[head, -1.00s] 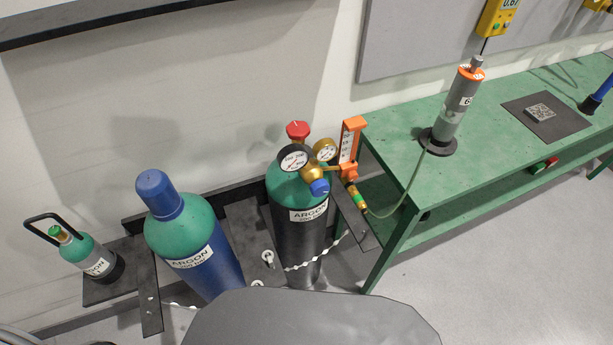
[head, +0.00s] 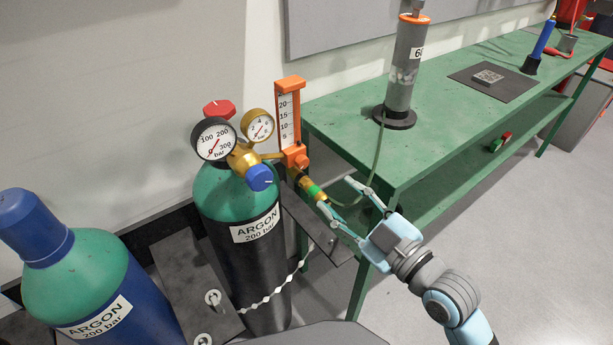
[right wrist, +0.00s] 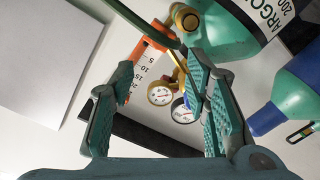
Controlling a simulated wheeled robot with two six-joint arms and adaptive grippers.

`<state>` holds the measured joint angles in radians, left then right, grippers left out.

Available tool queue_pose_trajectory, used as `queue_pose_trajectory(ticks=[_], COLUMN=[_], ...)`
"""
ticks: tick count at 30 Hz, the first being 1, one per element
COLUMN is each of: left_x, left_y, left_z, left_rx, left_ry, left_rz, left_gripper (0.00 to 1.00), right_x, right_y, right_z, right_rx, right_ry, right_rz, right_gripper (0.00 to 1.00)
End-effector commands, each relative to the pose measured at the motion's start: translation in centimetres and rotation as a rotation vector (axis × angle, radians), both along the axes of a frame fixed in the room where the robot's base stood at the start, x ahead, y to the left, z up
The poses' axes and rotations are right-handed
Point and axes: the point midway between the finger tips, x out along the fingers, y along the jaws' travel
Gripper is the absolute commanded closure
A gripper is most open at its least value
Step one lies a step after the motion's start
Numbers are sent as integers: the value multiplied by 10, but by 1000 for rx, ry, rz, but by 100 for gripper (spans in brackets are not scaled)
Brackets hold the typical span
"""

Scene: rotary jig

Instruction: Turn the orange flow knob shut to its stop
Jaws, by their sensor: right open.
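The orange flow knob (head: 301,161) is at the foot of the orange-framed flowmeter (head: 290,112), on the regulator of the black argon cylinder with a green shoulder (head: 245,265). My right gripper (head: 336,192) is open and empty, with its fingers pointing toward the flowmeter's lower end, below and right of the knob and apart from it. In the right wrist view the open fingers (right wrist: 160,68) frame the flowmeter scale (right wrist: 143,66) and the gauges beyond. The knob is hard to tell apart there. My left gripper is not in view.
A green hose (head: 375,165) runs from the brass and green outlet fitting (head: 308,186), close to my right fingers, toward the grey cylinder (head: 404,70) on the green bench (head: 345,115). A blue valve knob (head: 260,177) and two gauges crowd the regulator. Floor right of my arm is clear.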

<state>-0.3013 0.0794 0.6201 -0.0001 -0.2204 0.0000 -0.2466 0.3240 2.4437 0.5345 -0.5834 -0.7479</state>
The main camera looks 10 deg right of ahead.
Motion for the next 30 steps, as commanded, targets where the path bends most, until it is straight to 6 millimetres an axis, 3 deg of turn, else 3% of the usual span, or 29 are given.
queue_pose_trajectory(ticks=[9,15,27,30], left_x=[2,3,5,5], left_y=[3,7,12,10], left_z=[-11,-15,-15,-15], left_rx=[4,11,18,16], left_ry=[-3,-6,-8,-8], left_rz=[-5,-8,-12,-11], left_gripper=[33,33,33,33], right_x=[66,96,107,107], right_y=[25,37,41,41], right_z=[0,-1,0,0], right_rx=[7,5,2,2], right_ry=[0,2,2,2], right_rz=[-4,-4,-3,-3], right_gripper=[57,57,57,73])
